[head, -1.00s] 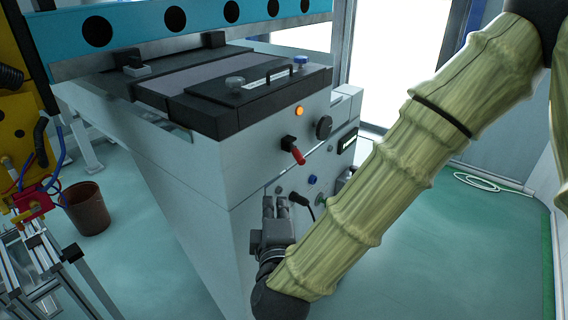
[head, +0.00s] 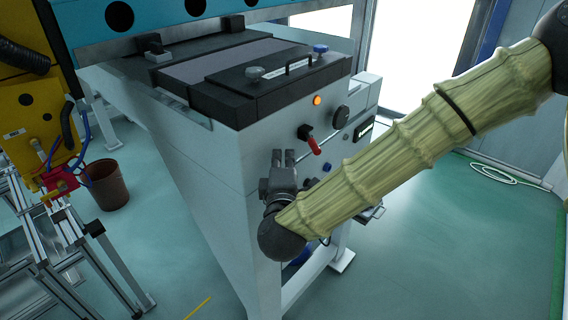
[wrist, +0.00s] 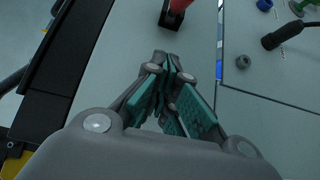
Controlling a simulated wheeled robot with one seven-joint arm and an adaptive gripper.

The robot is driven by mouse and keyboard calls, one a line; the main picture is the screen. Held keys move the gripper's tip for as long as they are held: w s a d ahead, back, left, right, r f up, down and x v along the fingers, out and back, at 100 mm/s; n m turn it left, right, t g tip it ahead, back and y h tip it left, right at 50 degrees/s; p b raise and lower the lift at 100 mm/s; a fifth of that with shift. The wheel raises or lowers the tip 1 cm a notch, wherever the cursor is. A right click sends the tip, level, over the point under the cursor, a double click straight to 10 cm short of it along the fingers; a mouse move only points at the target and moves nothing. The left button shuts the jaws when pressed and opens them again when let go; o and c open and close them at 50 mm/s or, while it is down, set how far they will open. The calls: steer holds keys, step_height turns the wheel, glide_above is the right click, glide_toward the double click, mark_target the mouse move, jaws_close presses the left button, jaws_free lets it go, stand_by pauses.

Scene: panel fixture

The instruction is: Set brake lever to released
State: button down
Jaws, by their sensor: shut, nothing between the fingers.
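The lever (head: 314,145) has a red handle on a black base and sits on the front of the grey cabinet, its handle slanting down to the right. In the wrist view, the red handle (wrist: 180,5) and black base show at the top edge, partly cut off. My gripper (head: 284,154) is shut and empty, fingers pointing up, just left of and slightly below the lever in the head view. Its closed teal-padded fingertips (wrist: 168,60) are below the lever in the wrist view, with a visible gap between. I cannot tell the exact depth gap.
An orange lamp (head: 317,100) and a black round knob (head: 341,117) are near the lever. A black plug with a cable (wrist: 272,40) and a blue button (wrist: 264,5) are to the right in the wrist view. A brown bin (head: 107,185) stands on the floor at left.

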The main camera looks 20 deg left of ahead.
mark_target(313, 144)
steer(key=shift+w+d+p, duration=1.05)
steer(key=shift+w+d, duration=0.35)
steer(key=shift+w, duration=0.3)
steer(key=shift+d+y, duration=0.1)
steer(key=shift+y, duration=0.2)
steer(key=shift+d+n, duration=0.25)
steer(key=shift+n, duration=0.05)
